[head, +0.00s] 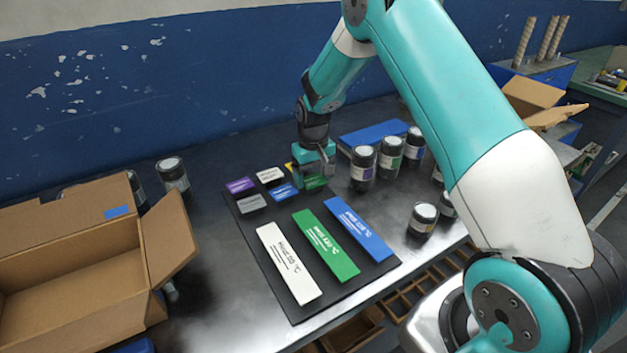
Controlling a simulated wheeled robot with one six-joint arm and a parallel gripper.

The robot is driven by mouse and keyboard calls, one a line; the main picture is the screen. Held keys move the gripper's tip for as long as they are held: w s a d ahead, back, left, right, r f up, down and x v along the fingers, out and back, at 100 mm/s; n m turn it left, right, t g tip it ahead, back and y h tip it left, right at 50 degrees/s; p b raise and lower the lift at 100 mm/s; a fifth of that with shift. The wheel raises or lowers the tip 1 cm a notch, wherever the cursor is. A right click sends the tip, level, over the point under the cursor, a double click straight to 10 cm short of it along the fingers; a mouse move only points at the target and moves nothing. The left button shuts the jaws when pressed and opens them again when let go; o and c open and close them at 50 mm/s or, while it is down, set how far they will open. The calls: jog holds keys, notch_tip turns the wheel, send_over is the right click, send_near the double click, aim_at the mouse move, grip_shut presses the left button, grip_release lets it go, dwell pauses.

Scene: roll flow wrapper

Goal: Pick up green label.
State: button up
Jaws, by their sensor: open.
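A small green label (317,183) lies at the back right of the dark mat (237,213), among several small coloured labels. My gripper (314,178) points down right over it, and its fingers hide part of the label. The gripper is open; I cannot tell whether its fingers touch the label. A long green strip with white lettering (325,246) lies flat further forward on the mat, between a white strip (288,264) and a blue strip (357,229).
Purple (240,186), white (269,175), grey (251,204) and blue (284,192) small labels lie left of my gripper. Dark jars (362,167) stand close to its right. An open cardboard box (90,255) is at left. Bare table lies between box and mat.

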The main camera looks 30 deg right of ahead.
jog(key=shift+f, duration=0.25)
dwell(0.4)
jog(key=c, duration=0.7)
